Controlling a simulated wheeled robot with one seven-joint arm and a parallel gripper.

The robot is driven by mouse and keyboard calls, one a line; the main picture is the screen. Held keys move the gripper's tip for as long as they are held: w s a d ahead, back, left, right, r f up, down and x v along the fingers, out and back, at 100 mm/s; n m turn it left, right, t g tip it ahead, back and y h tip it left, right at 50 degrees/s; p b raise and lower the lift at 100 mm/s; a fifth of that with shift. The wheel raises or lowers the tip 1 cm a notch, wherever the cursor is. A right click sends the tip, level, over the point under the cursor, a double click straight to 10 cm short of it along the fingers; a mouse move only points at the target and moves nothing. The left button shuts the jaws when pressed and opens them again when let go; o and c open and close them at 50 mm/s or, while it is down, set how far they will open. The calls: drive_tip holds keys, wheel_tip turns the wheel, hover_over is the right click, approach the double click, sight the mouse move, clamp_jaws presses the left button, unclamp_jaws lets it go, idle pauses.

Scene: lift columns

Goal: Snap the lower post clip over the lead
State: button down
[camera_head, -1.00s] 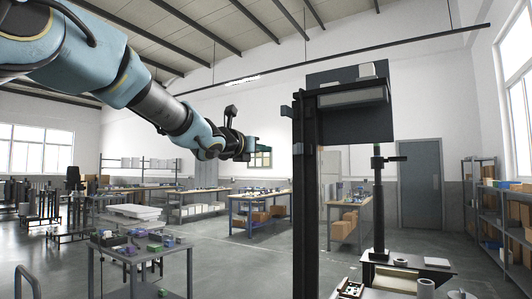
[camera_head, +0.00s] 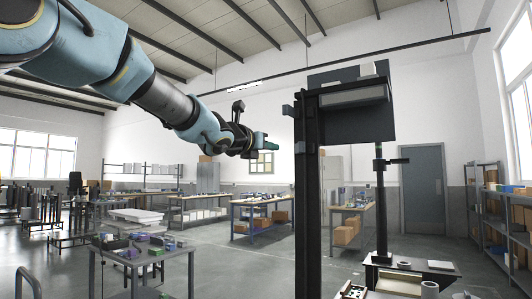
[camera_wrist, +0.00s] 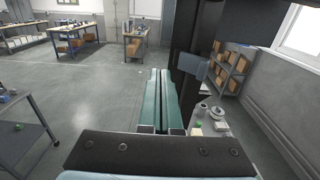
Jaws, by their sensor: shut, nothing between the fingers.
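My gripper (camera_head: 272,143) is shut and empty, its green fingers pointing right toward the tall dark post (camera_head: 307,215), a short way left of it in the picture. In the wrist view the two green fingers (camera_wrist: 160,74) lie side by side. The dark post (camera_wrist: 184,88) is to their right, with a grey-blue block (camera_wrist: 193,66) sticking out from it that may be a clip. In the head view small blocks show on the post's left side, an upper one (camera_head: 287,110) and a lower one (camera_head: 299,147). I cannot make out the lead.
A slim black stand (camera_head: 381,215) with a side arm rises from a bench (camera_head: 405,262) at right. A small table (camera_head: 145,252) with coloured parts is at lower left. Open floor lies between.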

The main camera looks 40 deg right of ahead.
sight(299, 147)
drive_tip(key=shift+s+d+b, duration=0.25)
drive_tip(key=shift+s+b, duration=0.5)
drive_tip(key=shift+s, duration=0.25)
drive_tip(key=shift+s+d+b, duration=0.25)
drive_tip(key=shift+s+b, duration=0.5)
drive_tip(key=shift+s, duration=0.25)
drive_tip(key=shift+s+d+b, duration=0.25)
drive_tip(key=shift+s+b, duration=0.5)
drive_tip(key=shift+s, duration=0.25)
drive_tip(key=shift+d, duration=0.25)
drive_tip(key=shift+w+d, duration=0.15)
drive_tip(key=shift+d, duration=0.25)
drive_tip(key=shift+d, duration=0.15)
drive_tip(key=v, duration=0.7)
drive_tip(key=shift+w, duration=0.1)
